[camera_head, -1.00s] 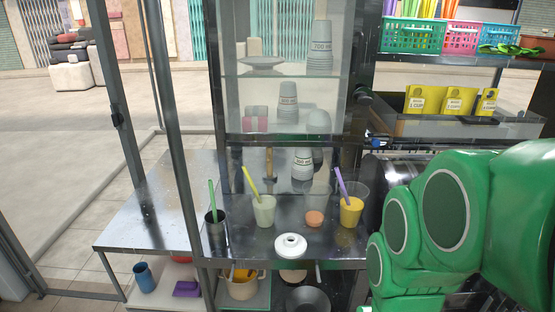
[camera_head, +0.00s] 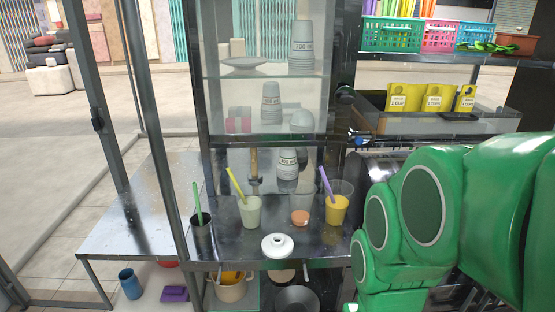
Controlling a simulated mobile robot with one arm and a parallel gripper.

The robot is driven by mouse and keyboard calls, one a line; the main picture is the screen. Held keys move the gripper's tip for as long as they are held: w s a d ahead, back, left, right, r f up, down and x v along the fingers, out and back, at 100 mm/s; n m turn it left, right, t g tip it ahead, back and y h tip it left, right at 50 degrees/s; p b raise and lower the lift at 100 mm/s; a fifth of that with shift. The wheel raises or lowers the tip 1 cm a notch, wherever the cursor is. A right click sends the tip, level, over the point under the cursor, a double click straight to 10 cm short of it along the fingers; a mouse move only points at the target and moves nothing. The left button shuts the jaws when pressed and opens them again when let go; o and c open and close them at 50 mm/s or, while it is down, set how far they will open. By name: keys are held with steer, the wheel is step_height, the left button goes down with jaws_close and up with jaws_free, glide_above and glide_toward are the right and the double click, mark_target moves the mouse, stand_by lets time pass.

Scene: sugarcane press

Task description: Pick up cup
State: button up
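Several cups stand on the metal counter. A pale cup (camera_head: 251,213) with a yellow straw stands near the middle. A clear cup with yellow contents (camera_head: 337,211) and a purple straw stands at the right. Between them is a clear cup (camera_head: 301,212) with something orange at its bottom. A dark cup (camera_head: 201,229) with a green straw stands at the left. A stack of printed grey cups (camera_head: 287,165) stands behind, and more stacks (camera_head: 302,45) stand on the glass shelves. My green arm fills the lower right; my gripper is not in view.
A white lid-like disc (camera_head: 277,245) lies at the counter's front edge. A metal post (camera_head: 160,150) rises at the left. The metal side table (camera_head: 135,215) is bare. A blue cup (camera_head: 130,283) and a pot (camera_head: 231,289) sit below.

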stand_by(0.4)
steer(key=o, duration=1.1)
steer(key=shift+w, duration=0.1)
